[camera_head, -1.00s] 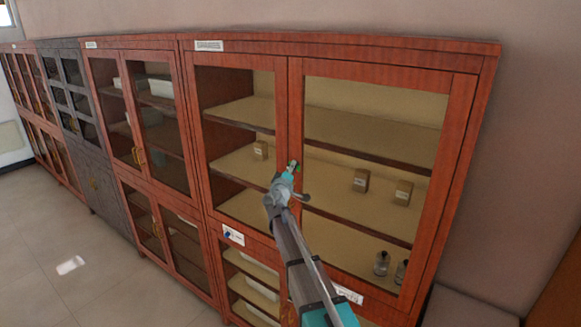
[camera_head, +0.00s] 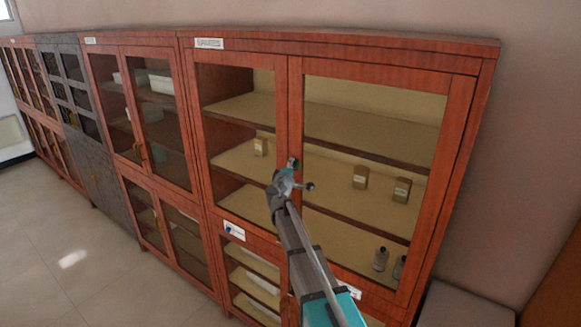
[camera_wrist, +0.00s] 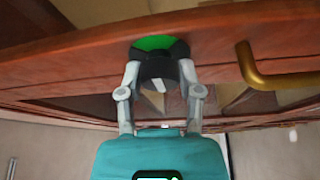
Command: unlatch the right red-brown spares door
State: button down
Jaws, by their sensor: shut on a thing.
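The right red-brown door (camera_head: 385,69) is the glazed upper right door of the nearest cabinet, and it looks closed. A round latch (camera_head: 293,163) sits on its left edge, beside the seam between the two doors. In the wrist view the latch shows a green disc (camera_wrist: 154,43) with a dark knob (camera_wrist: 157,68) in front. My gripper (camera_head: 287,180) is at the latch, its two grey fingers shut on the knob, one on each side. A brass handle (camera_wrist: 268,76) is right of the latch in the wrist view. My gripper hides part of the latch in the head view.
The left door (camera_head: 240,62) of the same cabinet looks closed. Small boxes (camera_head: 360,177) and bottles (camera_head: 381,259) stand on shelves behind the glass. More cabinets (camera_head: 150,110) line the wall to the left. The floor (camera_head: 85,255) in front of them is clear.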

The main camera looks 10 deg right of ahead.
jog(key=shift+c, duration=1.3)
grip_release()
jog(key=shift+f+m+t+b, duration=0.1)
jog(key=shift+m+t+b, duration=0.2)
jog(key=shift+m+b, duration=0.4)
